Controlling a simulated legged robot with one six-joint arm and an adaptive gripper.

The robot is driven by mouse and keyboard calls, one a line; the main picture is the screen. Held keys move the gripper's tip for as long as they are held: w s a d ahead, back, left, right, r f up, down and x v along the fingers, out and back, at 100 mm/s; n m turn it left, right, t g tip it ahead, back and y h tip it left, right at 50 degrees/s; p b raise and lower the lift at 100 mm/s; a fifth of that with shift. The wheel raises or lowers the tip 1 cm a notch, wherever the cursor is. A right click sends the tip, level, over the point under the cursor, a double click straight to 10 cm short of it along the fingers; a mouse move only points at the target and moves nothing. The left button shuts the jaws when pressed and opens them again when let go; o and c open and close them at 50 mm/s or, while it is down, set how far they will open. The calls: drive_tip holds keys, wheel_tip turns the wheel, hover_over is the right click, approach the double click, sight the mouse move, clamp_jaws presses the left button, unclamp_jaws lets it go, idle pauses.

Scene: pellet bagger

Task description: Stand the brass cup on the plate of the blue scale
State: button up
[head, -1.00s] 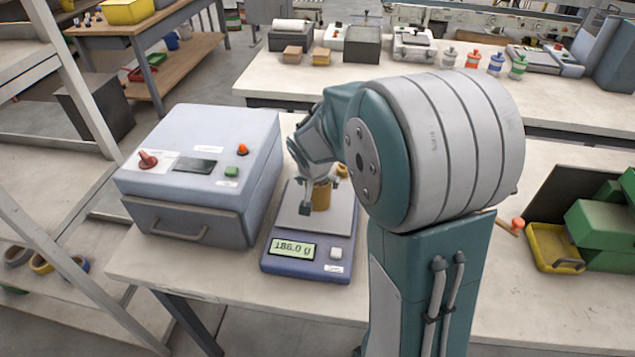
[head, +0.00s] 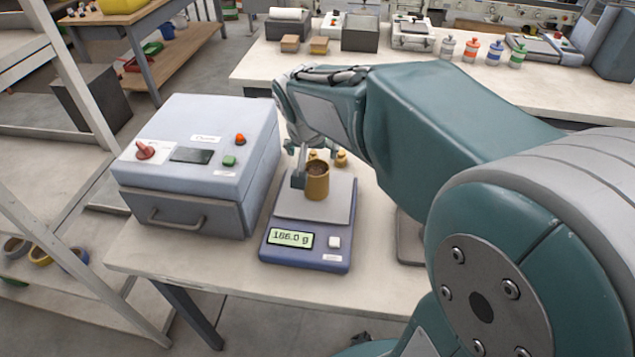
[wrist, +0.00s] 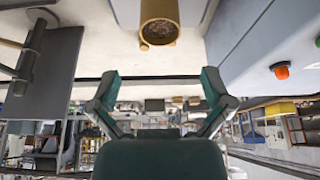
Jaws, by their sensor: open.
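The scale's display reads 186.0 g. My gripper (head: 306,165) is just behind the cup in the head view, with one grey finger showing at the cup's left; the arm partly hides the rest. In the wrist view the cup (wrist: 159,22) is at the top, beyond the tips of my gripper (wrist: 161,78). The fingers are spread wide, with nothing between them.
A blue-grey box machine (head: 205,150) with a red knob and orange button stands close to the scale's left. Small brass weights (head: 341,159) sit behind the scale. Several bottles and boxes stand on the back bench (head: 400,90). The bench front left of the scale is clear.

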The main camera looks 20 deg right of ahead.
drive_tip(key=s+a+r+n+y, duration=0.1)
drive_tip(key=s+a+n, duration=0.2)
drive_tip(key=s, duration=0.6)
drive_tip(key=s+a+r+n+t+y, duration=0.1)
drive_tip(key=s+a+n, duration=0.2)
drive_tip(key=s, duration=0.6)
drive_tip(key=shift+a+t+y, duration=0.15)
drive_tip(key=shift+t+y, duration=0.15)
